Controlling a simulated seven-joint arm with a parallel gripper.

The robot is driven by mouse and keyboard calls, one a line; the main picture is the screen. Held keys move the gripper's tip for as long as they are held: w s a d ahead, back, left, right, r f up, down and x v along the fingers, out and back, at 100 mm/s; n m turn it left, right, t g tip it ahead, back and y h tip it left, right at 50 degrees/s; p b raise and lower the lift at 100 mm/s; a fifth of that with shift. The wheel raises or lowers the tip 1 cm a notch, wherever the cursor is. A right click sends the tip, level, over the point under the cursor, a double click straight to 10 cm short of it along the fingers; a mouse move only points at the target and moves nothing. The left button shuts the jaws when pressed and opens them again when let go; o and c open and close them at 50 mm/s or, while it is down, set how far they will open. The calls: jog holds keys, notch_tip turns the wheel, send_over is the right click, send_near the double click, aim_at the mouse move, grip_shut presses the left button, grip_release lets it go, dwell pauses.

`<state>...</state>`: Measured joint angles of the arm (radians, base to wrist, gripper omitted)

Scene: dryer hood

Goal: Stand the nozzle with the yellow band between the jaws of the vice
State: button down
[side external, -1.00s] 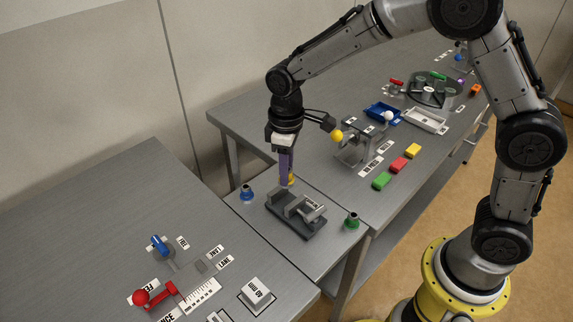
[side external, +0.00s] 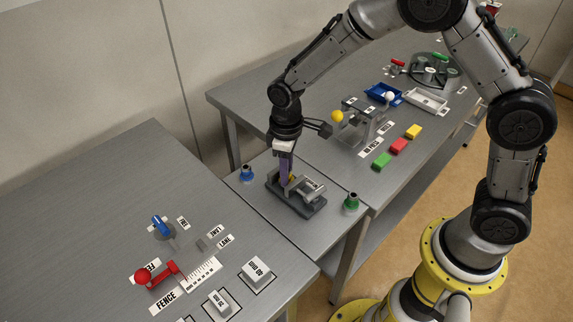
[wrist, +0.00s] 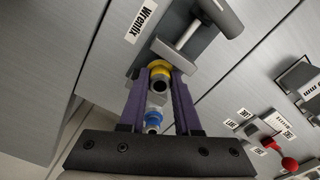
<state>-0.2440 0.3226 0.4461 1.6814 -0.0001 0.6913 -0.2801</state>
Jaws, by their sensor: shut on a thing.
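My gripper (side external: 285,181) is shut on the nozzle with the yellow band (side external: 291,179). The nozzle is mostly hidden by the purple fingers in the side view. In the wrist view my gripper (wrist: 162,88) holds the yellow-banded nozzle (wrist: 160,67) between the fingertips, beside the vice jaw. The grey vice (side external: 308,207) sits on the small middle table, and its screw and jaw show in the wrist view (wrist: 187,37). The nozzle is low at the back-left end of the vice. I cannot tell whether it touches the vice's base or is fully between the jaws.
A blue-banded nozzle (side external: 246,174) stands left of the vice and a green-banded nozzle (side external: 351,202) stands right of it. A yellow ball on a fixture (side external: 337,117) is close behind my gripper. The left table (side external: 80,215) carries a red-knobbed fence lever (side external: 158,272).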

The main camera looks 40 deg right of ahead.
jog(key=shift+f, duration=0.25)
jog(key=c, duration=0.5)
grip_release()
jog(key=shift+c, duration=0.2)
notch_tip(320, 180, up, 14)
